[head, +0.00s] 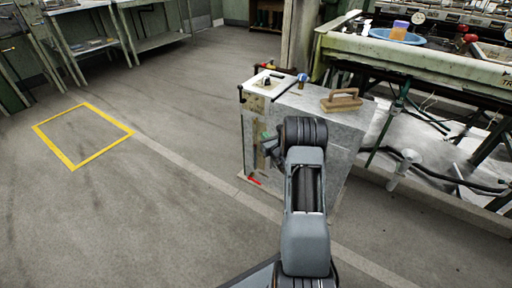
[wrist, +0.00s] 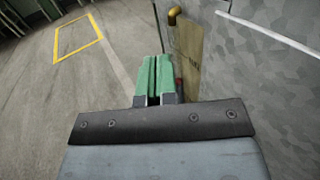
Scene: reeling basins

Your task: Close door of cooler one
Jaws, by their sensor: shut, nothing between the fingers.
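A grey metal cabinet (head: 315,115), which seems to be the cooler, stands on the floor in the head view. Its mottled grey side (wrist: 260,85) fills the right of the wrist view. A tan panel (wrist: 190,50) with a brass-coloured knob (wrist: 174,14) is on the near part of it. My gripper (wrist: 153,60), with green fingers, is shut and empty just left of the tan panel. In the head view my gripper (head: 268,143) is at the cabinet's left side, partly hidden by my wrist. I cannot tell whether the door is open or shut, or whether my fingers touch it.
A wooden hand tool (head: 341,100) and a white board (head: 270,84) lie on the cabinet top. A red piece (head: 254,180) shows low on its left side. A reeling bench (head: 410,55) stands behind right. The floor to the left, with a yellow square (head: 83,135), is clear.

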